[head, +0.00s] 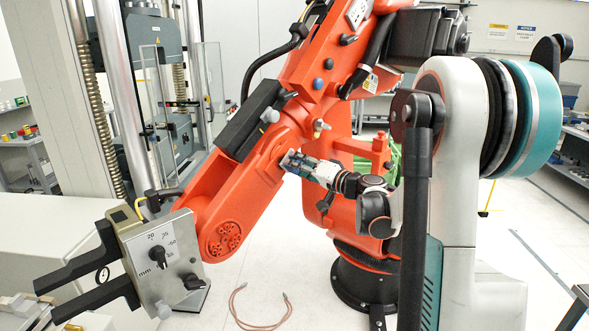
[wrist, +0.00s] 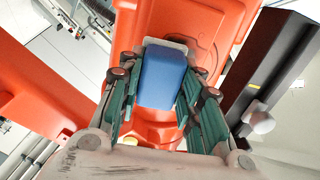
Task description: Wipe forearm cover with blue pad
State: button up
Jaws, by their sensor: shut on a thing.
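The blue pad (wrist: 162,78) sits between the two green-lined fingers of my gripper (wrist: 158,105) in the wrist view. A pale layer shows along its far edge. In the head view my gripper (head: 297,160) is at the end of my arm, with a small part of the pad's blue visible at its tip. The orange forearm cover (head: 238,180) belongs to the large orange robot. It also shows beyond the pad in the wrist view (wrist: 210,20). The pad is at or very near the orange surface; I cannot tell whether they touch.
A black box (head: 250,117) is fixed along the orange arm, close to my gripper. A grey metal gripper plate (head: 165,262) with black jaws hangs at the lower left. A testing machine column (head: 125,95) stands behind. A looped cable (head: 258,322) lies on the open floor.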

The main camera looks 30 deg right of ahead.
jog(key=shift+w+d+b, duration=0.25)
jog(key=shift+d+b, duration=0.05)
jog(key=shift+d, duration=0.55)
jog(key=shift+s+a+b, duration=0.2)
jog(key=shift+s+a, duration=0.15)
jog(key=shift+a, duration=0.9)
jog(key=shift+s+a+b, duration=0.25)
jog(key=shift+s+a, duration=0.1)
jog(key=shift+a, duration=0.9)
jog(key=shift+s+a+b, duration=0.2)
jog(key=shift+s+a, duration=0.15)
jog(key=shift+a, duration=0.9)
jog(key=shift+s+d, duration=0.1)
jog(key=shift+s, duration=0.05)
jog(key=shift+v, duration=2.8)
jog(key=shift+d+r, duration=0.1)
jog(key=shift+v, duration=1.5)
